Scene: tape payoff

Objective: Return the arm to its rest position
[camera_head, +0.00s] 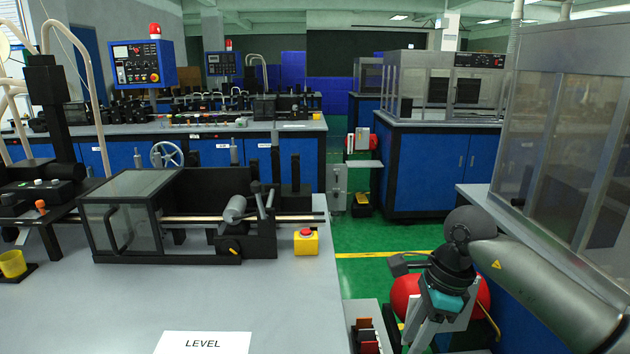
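My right arm (545,285) comes in from the lower right and bends down at a round dark joint. Its wrist, with a black body and a teal part, hangs over the green floor area to the right of the grey table (290,315). My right gripper (425,325) is near the bottom of the view; its fingertips cannot be made out, so I cannot tell whether it is open or holds something. A red rounded object (404,293) shows behind and on both sides of the wrist, partly hidden by it. My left arm and gripper are not in view.
A machine with a clear-sided box (122,222) and a red stop button on a yellow box (306,241) stand on the table. A LEVEL sheet (203,343) lies in front. A glass-walled cabinet (570,130) stands close at right. A slotted bin (367,330) sits left of the gripper.

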